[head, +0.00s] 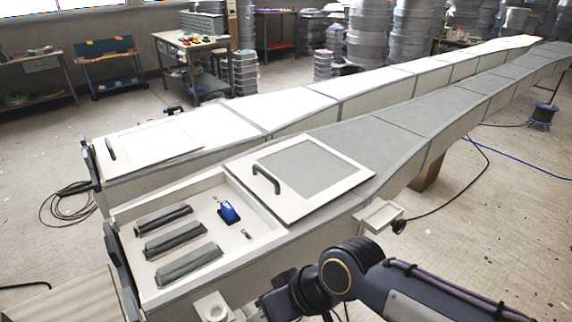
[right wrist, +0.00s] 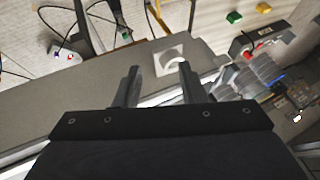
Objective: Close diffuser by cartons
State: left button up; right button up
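No thing I can surely call a diffuser or a carton shows in the head view. A white-framed lid with a grey panel (head: 312,172) and a black handle (head: 266,179) lies on the near long mould, right of an open white compartment (head: 240,248). A second white lid (head: 155,150) with a dark handle lies flat on the far mould. My right gripper (right wrist: 160,78) is open in the right wrist view, its two fingers apart with nothing between them. Its arm enters the head view at bottom right; the fingers are hidden there. My left gripper is not in view.
The compartment holds several grey rolls (head: 163,218) and a blue item (head: 228,212). A small white tray (head: 379,214) juts from the mould's near side. A white block with a round hole (head: 212,306) is at the front. Cables cross the floor at right.

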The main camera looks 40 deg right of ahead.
aim_at(295, 177)
jog(key=z, duration=1.55)
